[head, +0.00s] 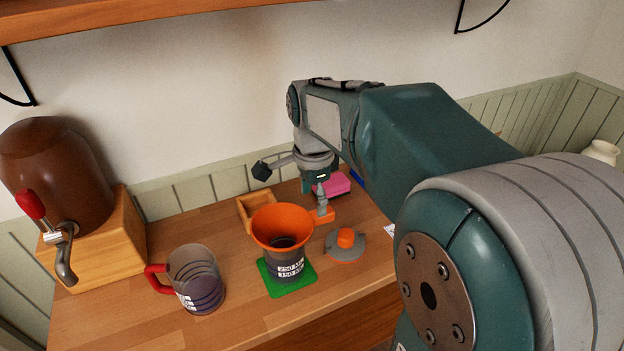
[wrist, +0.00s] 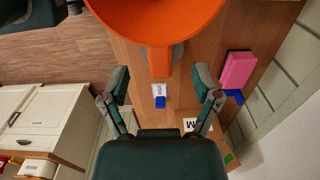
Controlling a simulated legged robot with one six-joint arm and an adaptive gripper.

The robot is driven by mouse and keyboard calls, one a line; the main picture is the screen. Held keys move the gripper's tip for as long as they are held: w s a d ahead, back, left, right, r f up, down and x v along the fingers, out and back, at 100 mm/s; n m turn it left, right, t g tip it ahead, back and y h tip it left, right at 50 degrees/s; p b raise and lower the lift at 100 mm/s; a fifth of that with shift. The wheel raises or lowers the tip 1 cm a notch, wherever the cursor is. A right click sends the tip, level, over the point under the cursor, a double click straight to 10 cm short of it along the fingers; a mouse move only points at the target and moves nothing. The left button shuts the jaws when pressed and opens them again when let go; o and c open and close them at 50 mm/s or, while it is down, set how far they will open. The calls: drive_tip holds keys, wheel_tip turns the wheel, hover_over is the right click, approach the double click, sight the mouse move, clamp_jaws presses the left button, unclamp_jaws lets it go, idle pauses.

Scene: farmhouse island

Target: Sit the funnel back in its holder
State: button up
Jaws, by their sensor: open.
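The orange funnel (head: 281,224) sits mouth up in a dark cup (head: 287,262) with volume marks, on a green mat (head: 305,283). Its orange tab (head: 325,214) sticks out to the right, towards my gripper (head: 321,195). In the wrist view the funnel (wrist: 155,18) fills the top, and its tab points down the picture between the fingertips of my open gripper (wrist: 160,83). The fingers stand apart on either side, with no visible contact. A small square wooden tray or frame (head: 243,213) lies behind the funnel; I cannot tell whether it is the holder.
A grey disc with an orange knob (head: 345,242) lies right of the cup. A clear jug with a red handle (head: 196,280) stands left. A brown dispenser (head: 55,175) on a wooden base is far left. A pink block (wrist: 237,70) lies behind my gripper. Bare counter is in front.

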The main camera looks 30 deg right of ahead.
sight(313, 214)
drive_tip(key=shift+f, duration=2.75)
clamp_jaws()
drive_tip(key=shift+r, duration=0.15)
drive_tip(key=shift+r, duration=3.65)
